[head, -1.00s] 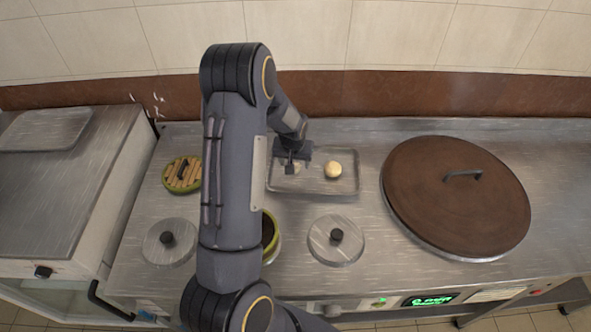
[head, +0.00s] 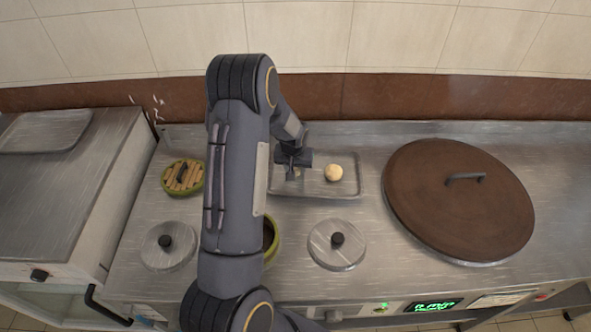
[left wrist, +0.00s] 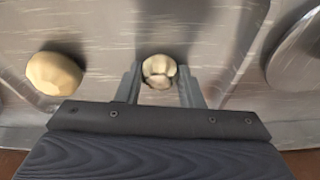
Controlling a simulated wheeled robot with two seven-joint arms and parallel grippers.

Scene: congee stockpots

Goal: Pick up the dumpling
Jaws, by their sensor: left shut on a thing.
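My left gripper (head: 293,173) is over the left part of the shallow metal tray (head: 315,197). In the left wrist view, the gripper (left wrist: 160,88) is shut on a pale, round dumpling (left wrist: 158,70), which sits between its two fingers. In the head view that dumpling is mostly hidden by the gripper. A second pale dumpling (head: 333,173) lies on the tray to the right of the gripper. It also shows at the left of the left wrist view (left wrist: 54,73). I cannot tell whether the held dumpling still touches the tray. My right gripper is not in view.
A large brown lid (head: 460,215) covers the right side of the counter. Metal lids (head: 337,243) (head: 168,246) lie in front, with an open green-rimmed pot (head: 271,238) partly behind my arm. A slatted bamboo lid (head: 183,177) is at the left.

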